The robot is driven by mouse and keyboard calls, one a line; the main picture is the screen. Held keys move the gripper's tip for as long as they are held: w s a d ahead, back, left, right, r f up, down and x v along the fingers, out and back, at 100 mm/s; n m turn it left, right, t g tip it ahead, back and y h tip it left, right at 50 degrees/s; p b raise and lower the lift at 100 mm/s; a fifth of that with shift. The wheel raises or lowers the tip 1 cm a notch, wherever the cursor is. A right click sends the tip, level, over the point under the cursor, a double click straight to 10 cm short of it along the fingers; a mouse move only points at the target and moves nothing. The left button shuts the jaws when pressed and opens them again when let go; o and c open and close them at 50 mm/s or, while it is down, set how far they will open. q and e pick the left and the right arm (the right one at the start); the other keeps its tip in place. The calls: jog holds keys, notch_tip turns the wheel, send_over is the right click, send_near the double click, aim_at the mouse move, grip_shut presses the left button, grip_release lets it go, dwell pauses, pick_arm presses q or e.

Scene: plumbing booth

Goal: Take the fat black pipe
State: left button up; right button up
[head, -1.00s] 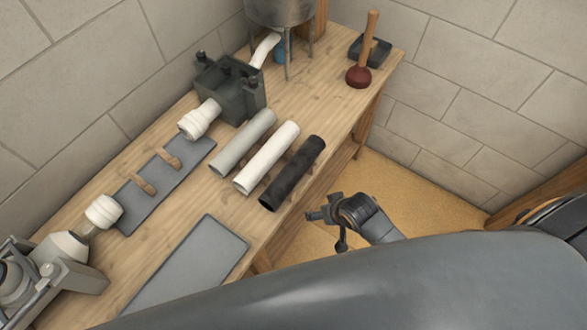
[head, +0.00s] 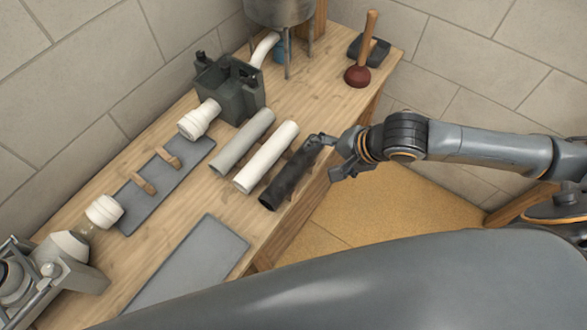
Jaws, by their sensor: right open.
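The fat black pipe (head: 287,181) lies on the wooden workbench near its front edge, the rightmost of three pipes lying side by side. My right gripper (head: 328,156) is open at the far upper end of the black pipe. One finger reaches over that end and the other is on the side toward the bench edge. Whether the fingers touch the pipe I cannot tell. The gripper covers part of the pipe's far end. My left gripper is not in view.
A white pipe (head: 266,158) and a grey pipe (head: 242,141) lie left of the black one. A dark grey plate (head: 190,268) lies in front. A dark clamp block (head: 230,88) stands behind. A plunger (head: 358,75) stands at the far right of the bench.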

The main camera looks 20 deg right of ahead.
aim_at(300, 168)
jog(key=shift+m, duration=0.4)
jog(key=x, duration=0.7)
jog(key=shift+w+d+f, duration=0.15)
jog(key=shift+w+f, duration=0.1)
jog(key=shift+f, duration=0.15)
jog(key=x, duration=0.2)
jog(key=p+x, duration=0.1)
jog(key=x, duration=0.1)
jog(key=shift+a+f, duration=0.25)
jog(key=shift+a, duration=0.15)
jog(key=shift+w+a+f+p, duration=0.15)
jog(key=shift+f+p, duration=0.15)
jog(key=shift+f, duration=0.1)
jog(key=c, duration=1.3)
